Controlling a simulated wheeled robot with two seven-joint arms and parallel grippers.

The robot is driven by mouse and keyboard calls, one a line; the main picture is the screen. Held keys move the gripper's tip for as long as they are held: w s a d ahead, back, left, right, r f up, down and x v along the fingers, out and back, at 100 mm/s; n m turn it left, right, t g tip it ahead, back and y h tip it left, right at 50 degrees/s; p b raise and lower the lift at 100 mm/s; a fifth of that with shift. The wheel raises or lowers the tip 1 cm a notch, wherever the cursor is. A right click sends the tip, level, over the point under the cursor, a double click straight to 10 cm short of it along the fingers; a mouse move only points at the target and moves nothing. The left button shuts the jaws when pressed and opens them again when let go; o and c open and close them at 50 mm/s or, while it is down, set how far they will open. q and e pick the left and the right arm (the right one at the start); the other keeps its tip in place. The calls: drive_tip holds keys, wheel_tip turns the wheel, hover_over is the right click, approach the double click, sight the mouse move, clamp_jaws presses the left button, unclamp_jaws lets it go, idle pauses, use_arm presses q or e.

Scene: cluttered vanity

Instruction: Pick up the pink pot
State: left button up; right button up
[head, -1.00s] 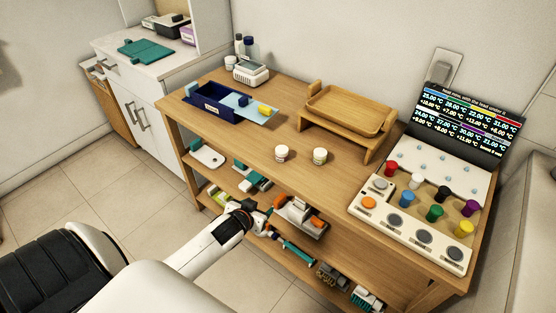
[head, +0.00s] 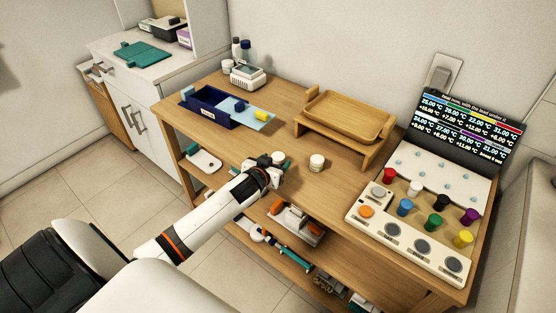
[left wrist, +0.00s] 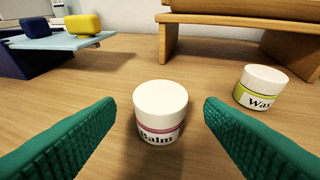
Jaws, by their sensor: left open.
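The pink pot (left wrist: 161,112) is a small white-lidded jar with a pink band and the word "Balm". It stands upright on the wooden tabletop. In the head view the pot (head: 278,157) is partly hidden behind my left gripper (head: 270,168). In the left wrist view my left gripper's green ridged fingers are wide apart. The pot stands between and slightly beyond them, with a gap on either side. My left gripper is open and empty. My right gripper is not in view.
A "Wax" jar (left wrist: 261,86) with a yellow-green band stands to the right of the pot. A wooden tray stand (head: 345,120) is behind it. A blue box (head: 210,110) with a light-blue panel is at the left. A button panel (head: 412,235) is at the right.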

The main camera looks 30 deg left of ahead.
sight(275, 161)
use_arm(q)
drive_tip(key=x, duration=0.3)
drive_tip(key=shift+w+f, duration=0.2)
drive_tip(key=shift+w, duration=0.05)
drive_tip(key=c, duration=1.1)
drive_tip(key=shift+o, duration=0.2)
drive_tip(key=shift+r, duration=0.15)
wheel_tip(275, 161, up, 10)
drive_tip(key=shift+f+p, duration=0.1)
drive_tip(key=shift+p, duration=0.2)
drive_tip(key=s+d+r+m+h, duration=0.1)
drive_tip(key=s+d+r, duration=0.3)
drive_tip(key=s+d, duration=0.3)
drive_tip(key=s+d+r+m+h, duration=0.1)
drive_tip(key=s+d+r, duration=0.3)
drive_tip(key=s+d, duration=0.3)
drive_tip(key=d, duration=0.4)
drive_tip(key=shift+s+d, duration=0.25)
drive_tip(key=shift+s, duration=0.15)
